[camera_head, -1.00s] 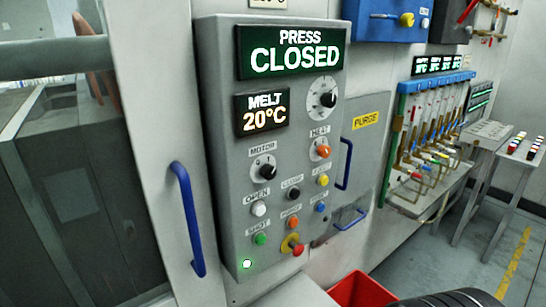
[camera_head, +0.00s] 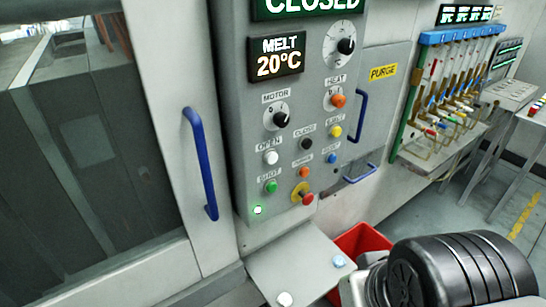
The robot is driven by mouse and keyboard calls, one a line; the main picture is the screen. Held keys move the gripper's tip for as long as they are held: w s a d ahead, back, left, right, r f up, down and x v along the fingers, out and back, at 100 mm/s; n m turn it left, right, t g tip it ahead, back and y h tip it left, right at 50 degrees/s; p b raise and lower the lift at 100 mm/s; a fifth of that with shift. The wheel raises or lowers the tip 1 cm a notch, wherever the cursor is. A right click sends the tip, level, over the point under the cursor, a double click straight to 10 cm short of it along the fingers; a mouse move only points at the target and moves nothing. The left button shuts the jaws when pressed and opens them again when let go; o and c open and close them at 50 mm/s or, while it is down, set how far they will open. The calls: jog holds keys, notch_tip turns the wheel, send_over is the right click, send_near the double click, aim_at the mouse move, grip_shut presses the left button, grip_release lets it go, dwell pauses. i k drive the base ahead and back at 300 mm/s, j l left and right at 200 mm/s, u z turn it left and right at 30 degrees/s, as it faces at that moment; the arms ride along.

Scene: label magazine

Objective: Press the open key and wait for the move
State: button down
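A small green lamp (camera_head: 258,210) is lit at the panel's bottom left. My gripper is not in view.
Left of the panel is a dark-windowed door (camera_head: 95,170) with a blue handle (camera_head: 201,163). A red and yellow button (camera_head: 304,195) sits low on the panel. A grey shelf (camera_head: 300,268) juts out below. A red bin (camera_head: 361,241) stands beside it.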

aim_at(271, 158)
jog(key=j+z, duration=0.1)
jog(key=j, duration=0.4)
jog(key=k+j+z, duration=0.1)
jog(key=j, duration=0.4)
jog(key=k+j, duration=0.15)
jog(key=j, duration=0.3)
jog(key=j+z, duration=0.05)
